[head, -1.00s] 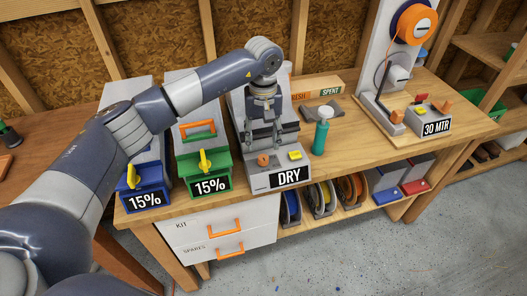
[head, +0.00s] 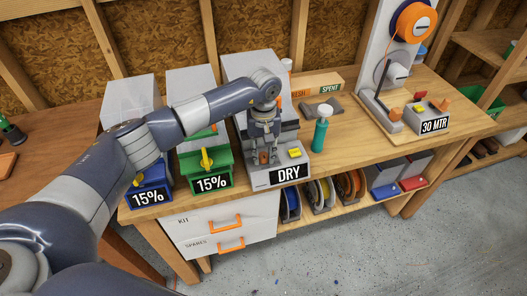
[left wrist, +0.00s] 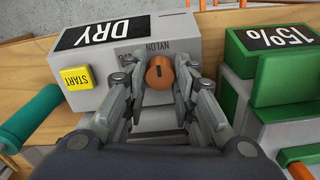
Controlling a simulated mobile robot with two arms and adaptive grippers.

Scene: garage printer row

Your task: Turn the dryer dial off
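The grey dryer (head: 257,175) with the DRY label stands on the bench. Its orange dial (left wrist: 160,73) shows between my fingers in the left wrist view, with a dark pointer mark and small labels behind it; NYLON is readable. My left gripper (head: 263,158) reaches down over the dryer's front panel. In the left wrist view my left gripper (left wrist: 160,80) is open, one finger on each side of the dial, with small gaps seeming to remain. My right gripper is out of view.
A green 15% box (head: 205,166) and a blue 15% box (head: 150,190) stand left of the dryer. A teal bottle (head: 320,134) stands close on its right. A 30 MTR unit (head: 431,120) is farther right.

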